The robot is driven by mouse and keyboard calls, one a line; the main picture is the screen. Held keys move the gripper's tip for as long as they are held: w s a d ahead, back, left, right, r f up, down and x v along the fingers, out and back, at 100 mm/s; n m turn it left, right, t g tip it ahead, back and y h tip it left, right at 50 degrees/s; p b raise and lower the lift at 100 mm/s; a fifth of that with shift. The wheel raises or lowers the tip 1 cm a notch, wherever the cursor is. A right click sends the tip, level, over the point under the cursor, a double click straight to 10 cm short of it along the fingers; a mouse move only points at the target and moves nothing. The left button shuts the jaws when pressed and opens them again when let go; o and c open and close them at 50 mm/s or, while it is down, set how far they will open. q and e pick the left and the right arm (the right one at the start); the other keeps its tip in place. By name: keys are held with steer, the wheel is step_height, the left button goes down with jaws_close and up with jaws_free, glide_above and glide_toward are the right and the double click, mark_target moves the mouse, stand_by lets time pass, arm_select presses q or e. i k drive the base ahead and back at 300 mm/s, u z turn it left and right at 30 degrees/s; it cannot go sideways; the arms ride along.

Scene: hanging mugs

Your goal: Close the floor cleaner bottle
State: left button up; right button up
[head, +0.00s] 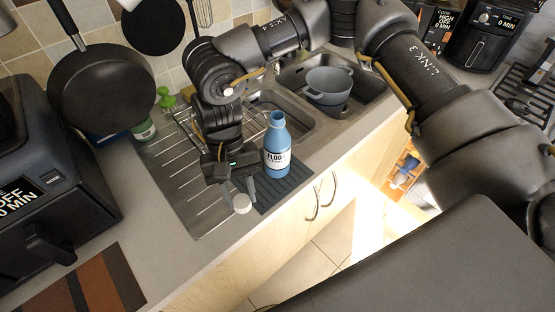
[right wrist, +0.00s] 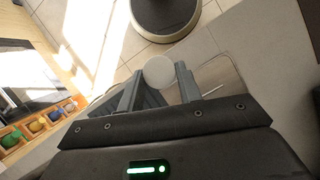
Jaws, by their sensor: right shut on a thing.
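The blue floor cleaner bottle (head: 277,150) stands upright on a dark ribbed mat beside the sink, its neck bare at the top. My right gripper (head: 240,196) is just left of and in front of the bottle, pointing down. It is shut on a round white cap (head: 242,204). The cap (right wrist: 159,72) also shows between the fingertips of my right gripper (right wrist: 156,82) in the right wrist view, with its flat round face visible. The cap is apart from the bottle. My left gripper is not in view.
The dark mat (head: 296,186) lies on the steel drainboard (head: 190,200). A grey pot (head: 330,86) stands in the sink behind the bottle. A green-and-white bottle (head: 144,130) and a pan (head: 102,86) are at the left back. An oven (head: 60,190) stands at left.

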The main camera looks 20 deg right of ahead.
mark_target(276, 140)
steer(key=u, duration=3.3)
steer(key=k, duration=2.45)
steer(key=z, duration=1.55)
